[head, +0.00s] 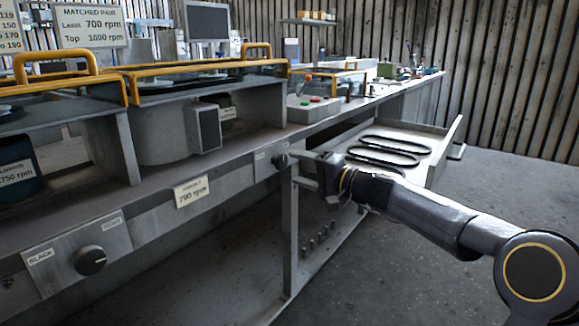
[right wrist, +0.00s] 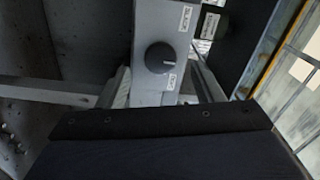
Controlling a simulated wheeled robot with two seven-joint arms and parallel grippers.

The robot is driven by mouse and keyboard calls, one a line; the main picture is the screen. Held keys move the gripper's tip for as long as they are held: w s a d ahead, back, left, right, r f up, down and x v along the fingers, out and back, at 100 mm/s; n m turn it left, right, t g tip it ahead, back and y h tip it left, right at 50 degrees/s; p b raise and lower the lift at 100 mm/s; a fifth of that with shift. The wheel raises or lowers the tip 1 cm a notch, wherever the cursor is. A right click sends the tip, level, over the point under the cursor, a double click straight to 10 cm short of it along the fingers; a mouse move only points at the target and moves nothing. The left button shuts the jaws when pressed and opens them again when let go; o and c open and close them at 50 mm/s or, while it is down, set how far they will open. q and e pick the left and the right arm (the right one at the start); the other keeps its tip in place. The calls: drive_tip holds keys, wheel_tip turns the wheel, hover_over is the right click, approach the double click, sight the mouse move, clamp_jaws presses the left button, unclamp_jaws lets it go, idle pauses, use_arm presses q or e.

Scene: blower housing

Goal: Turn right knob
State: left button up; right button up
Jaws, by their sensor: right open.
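The right knob (head: 281,161) is a small dark round knob on a grey plate on the bench's front rail. In the right wrist view the knob (right wrist: 160,57) faces me, with a white label above it and another below. My right gripper (head: 299,168) is open with its fingertips close to this knob. In the right wrist view its fingers (right wrist: 160,88) lie to either side below the knob. I cannot tell whether they touch it. Another dark knob (head: 90,260) sits on a plate at the lower left, marked SLACK. My left gripper is not in view.
A 790 rpm tag (head: 191,191) hangs on the rail between the knobs. An open drawer (head: 440,150) holding dark belt loops sticks out just beyond my right gripper. Yellow-handled covers (head: 200,68) line the bench top. The floor (head: 500,195) at right is clear.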

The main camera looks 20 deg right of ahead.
drive_tip(key=v, duration=0.3)
drive_tip(key=shift+s, duration=0.1)
idle(0.3)
drive_tip(key=s+a+f+n+g+h, duration=0.1)
drive_tip(key=s+a+f+n+g, duration=0.15)
drive_tip(key=s, duration=0.55)
drive_tip(key=s+a+f+n+g+h, duration=0.15)
drive_tip(key=s+f, duration=0.25)
drive_tip(key=s, duration=0.4)
drive_tip(key=s+a+f+n+g+h, duration=0.1)
drive_tip(key=s+a+f+g, duration=0.25)
drive_tip(key=s, duration=0.45)
drive_tip(key=s+d+f+n+h, duration=0.1)
drive_tip(key=s+d+f+h, duration=0.25)
drive_tip(key=s+f, duration=0.9)
wheel_tip(320, 180, up, 38)
drive_tip(key=s+g+p, duration=0.1)
drive_tip(key=s+p, duration=0.1)
drive_tip(key=p, duration=3.5)
drive_tip(key=shift+r, duration=0.1)
